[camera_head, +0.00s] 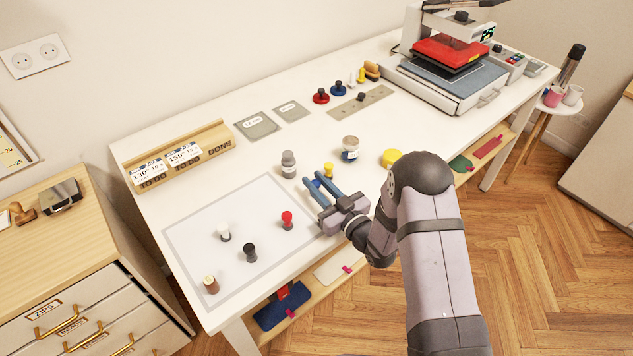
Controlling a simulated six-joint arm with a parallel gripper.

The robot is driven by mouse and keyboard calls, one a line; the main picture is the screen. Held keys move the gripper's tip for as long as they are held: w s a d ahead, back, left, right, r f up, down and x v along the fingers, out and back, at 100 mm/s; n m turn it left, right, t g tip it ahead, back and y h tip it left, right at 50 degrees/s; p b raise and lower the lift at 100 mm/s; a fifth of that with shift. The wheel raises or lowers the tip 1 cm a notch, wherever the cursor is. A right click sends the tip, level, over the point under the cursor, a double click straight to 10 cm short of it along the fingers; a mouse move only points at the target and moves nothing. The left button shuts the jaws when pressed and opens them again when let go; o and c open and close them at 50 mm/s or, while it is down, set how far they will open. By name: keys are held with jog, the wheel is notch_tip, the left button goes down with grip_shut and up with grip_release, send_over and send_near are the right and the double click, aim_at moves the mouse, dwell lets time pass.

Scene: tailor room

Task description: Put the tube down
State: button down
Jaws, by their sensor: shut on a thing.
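White (224,232), black (250,252), red (287,220) and brown (211,285) small pieces stand on the mat. A grey-capped bottle (288,163), a jar (350,148) and a yellow round thing (391,158) stand nearby.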

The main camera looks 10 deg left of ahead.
jog(key=shift+f, duration=0.1)
jog(key=shift+f, duration=0.1)
jog(key=c, duration=1.5)
grip_release()
jog(key=shift+c, duration=0.2)
jog(key=shift+r, duration=0.2)
jog(key=b+v, duration=0.3)
jog(key=v, duration=0.7)
jog(key=shift+s+d, duration=0.2)
jog(key=shift+o, duration=0.4)
jog(key=shift+s+d, duration=0.4)
jog(key=shift+s, duration=0.2)
